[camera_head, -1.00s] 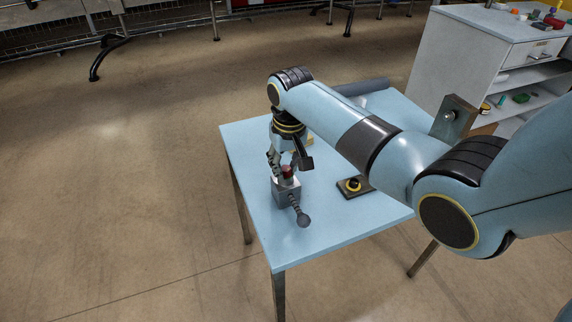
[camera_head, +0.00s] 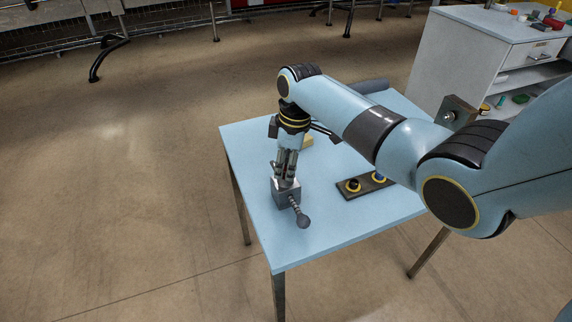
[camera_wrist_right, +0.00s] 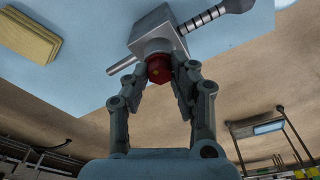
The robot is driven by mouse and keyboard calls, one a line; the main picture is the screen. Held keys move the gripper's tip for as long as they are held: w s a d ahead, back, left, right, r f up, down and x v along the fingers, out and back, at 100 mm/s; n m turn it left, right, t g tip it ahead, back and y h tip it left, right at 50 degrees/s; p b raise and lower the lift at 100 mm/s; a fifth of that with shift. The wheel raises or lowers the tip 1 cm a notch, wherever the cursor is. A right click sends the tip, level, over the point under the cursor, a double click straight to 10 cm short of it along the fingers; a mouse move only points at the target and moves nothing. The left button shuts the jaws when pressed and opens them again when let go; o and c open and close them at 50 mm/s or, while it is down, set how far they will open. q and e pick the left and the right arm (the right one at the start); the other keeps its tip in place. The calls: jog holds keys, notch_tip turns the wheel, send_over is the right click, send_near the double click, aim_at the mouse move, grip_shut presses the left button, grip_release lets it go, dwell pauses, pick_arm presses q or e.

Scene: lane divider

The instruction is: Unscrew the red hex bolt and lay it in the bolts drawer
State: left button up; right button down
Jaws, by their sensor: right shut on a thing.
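The red hex bolt (camera_wrist_right: 159,69) sits in a grey metal block with a handled rod, a vise-like fixture (camera_wrist_right: 158,28), seen in the right wrist view. In the head view the fixture (camera_head: 284,193) stands on the light blue table (camera_head: 250,160); the bolt is hidden there by the fingers. My right gripper (camera_wrist_right: 160,75) is shut on the bolt's head, with a finger on each side of it. In the head view the right gripper (camera_head: 287,178) points down at the top of the fixture. My left gripper is not in view. The bolts drawer cannot be made out for certain.
A dark plate with yellow-ringed knobs (camera_head: 364,186) lies right of the fixture. A yellow block (camera_head: 307,141) lies behind the gripper. A grey cabinet (camera_head: 455,50) with a labelled drawer (camera_head: 535,55) and shelves stands at the back right, small items on top. The table's front is clear.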

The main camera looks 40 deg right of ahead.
jog(key=c, duration=1.3)
grip_release()
jog(key=shift+s+f, duration=0.1)
jog(key=shift+f, duration=0.05)
jog(key=m, duration=0.5)
jog(key=shift+m+h, duration=0.3)
jog(key=shift+m, duration=0.1)
jog(key=m, duration=0.6)
jog(key=shift+h, duration=0.4)
jog(key=c, duration=0.7)
jog(key=shift+o, duration=0.2)
jog(key=n, duration=0.5)
jog(key=shift+y, duration=0.4)
jog(key=n, duration=0.6)
jog(key=shift+n+y, duration=0.3)
jog(key=shift+n, duration=0.1)
jog(key=o, duration=0.6)
